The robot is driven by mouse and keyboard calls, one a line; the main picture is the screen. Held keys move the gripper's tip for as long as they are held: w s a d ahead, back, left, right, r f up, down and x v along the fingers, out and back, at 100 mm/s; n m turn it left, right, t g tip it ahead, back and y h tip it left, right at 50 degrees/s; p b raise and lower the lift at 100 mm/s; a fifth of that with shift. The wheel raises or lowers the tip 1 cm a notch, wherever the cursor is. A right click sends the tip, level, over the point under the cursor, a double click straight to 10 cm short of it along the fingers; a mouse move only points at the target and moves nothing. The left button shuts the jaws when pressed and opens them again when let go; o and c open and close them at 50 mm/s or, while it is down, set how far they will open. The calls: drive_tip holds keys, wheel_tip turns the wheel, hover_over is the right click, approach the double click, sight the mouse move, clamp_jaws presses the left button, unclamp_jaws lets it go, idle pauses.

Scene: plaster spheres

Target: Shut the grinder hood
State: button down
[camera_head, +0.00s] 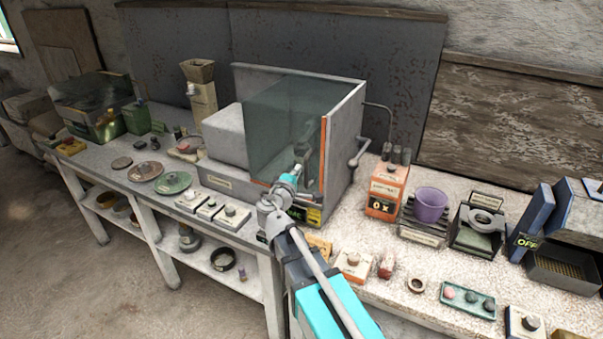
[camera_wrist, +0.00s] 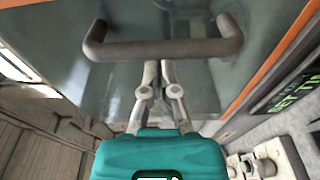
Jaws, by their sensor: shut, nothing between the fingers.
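The grinder hood (camera_head: 282,120) is a tinted glass cover with orange edging on a grey machine in the middle of the bench. In the wrist view its glass (camera_wrist: 110,85) fills much of the picture, with a dark bar handle (camera_wrist: 165,48) across the top. My gripper (camera_wrist: 158,66) is shut and empty, its fingertips close at the handle's lower edge; I cannot tell whether they touch it. In the head view my gripper (camera_head: 301,157) is in front of the hood's lower right part. My arm hides part of the machine's front. I cannot tell how far the hood stands open.
A crank (camera_head: 360,152) sticks out on the machine's right side. An orange box (camera_head: 386,187) and a purple cup (camera_head: 430,204) stand to the right. Round discs (camera_head: 173,183) and small button boxes (camera_head: 211,207) lie along the bench to the left.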

sight(294, 161)
drive_tip(key=shift+w+a, duration=1)
drive_tip(key=shift+a, duration=0.15)
drive_tip(key=v, duration=1)
drive_tip(key=shift+s, duration=0.2)
drive_tip(key=shift+d, duration=0.15)
